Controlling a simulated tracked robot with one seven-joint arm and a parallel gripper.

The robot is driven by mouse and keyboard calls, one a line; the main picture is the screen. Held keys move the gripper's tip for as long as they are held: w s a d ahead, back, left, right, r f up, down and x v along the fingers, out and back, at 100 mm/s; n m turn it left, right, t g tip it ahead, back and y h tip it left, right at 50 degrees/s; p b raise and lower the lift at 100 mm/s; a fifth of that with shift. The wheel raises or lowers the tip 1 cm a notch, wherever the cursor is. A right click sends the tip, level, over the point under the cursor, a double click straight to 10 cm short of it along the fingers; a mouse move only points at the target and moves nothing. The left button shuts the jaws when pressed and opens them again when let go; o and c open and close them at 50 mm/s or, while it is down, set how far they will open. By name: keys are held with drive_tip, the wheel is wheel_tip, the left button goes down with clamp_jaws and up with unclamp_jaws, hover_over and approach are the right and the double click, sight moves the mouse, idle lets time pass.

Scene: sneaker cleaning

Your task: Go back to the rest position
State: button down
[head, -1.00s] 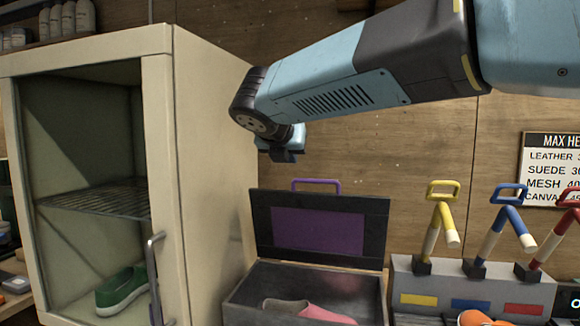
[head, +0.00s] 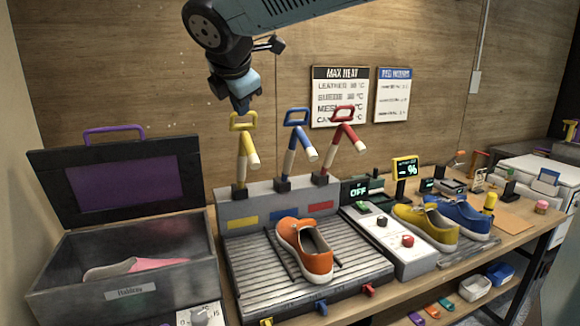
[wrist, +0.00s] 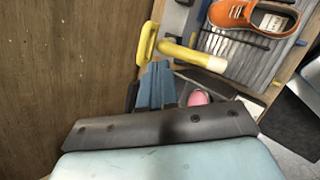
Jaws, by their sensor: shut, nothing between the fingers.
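My gripper (head: 240,104) hangs from my arm at the upper left of the head view, pointing down in front of the wooden wall. Its fingers are together and hold nothing. It is just above the yellow-handled lever (head: 246,150), and I cannot tell whether they touch. In the wrist view, the closed gripper (wrist: 157,72) shows near the middle, with the yellow lever (wrist: 190,54) close beside it.
An open grey box (head: 110,262) with a pink shoe stands at the left. An orange sneaker (head: 304,250) sits on the ribbed platform (head: 255,275). Blue (head: 298,135) and red (head: 343,135) levers stand nearby. Yellow (head: 425,226) and blue (head: 458,215) shoes are at the right.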

drive_tip(key=s+d+f+m+g+h, duration=0.1)
drive_tip(key=s+d+f+m, duration=0.15)
drive_tip(key=d+m, duration=0.9)
drive_tip(key=s+d+f+m+g, duration=0.1)
drive_tip(key=s+d+f+m, duration=0.6)
drive_tip(key=d, duration=0.4)
drive_tip(key=s+d+f+m+g, duration=0.1)
drive_tip(key=s+d+f+m, duration=0.6)
drive_tip(key=d, duration=0.4)
drive_tip(key=s+m, duration=0.1)
drive_tip(key=s, duration=0.1)
drive_tip(key=shift+s+d+g+y, duration=0.15)
drive_tip(key=shift+s+g+y, duration=0.15)
drive_tip(key=shift+s, duration=0.05)
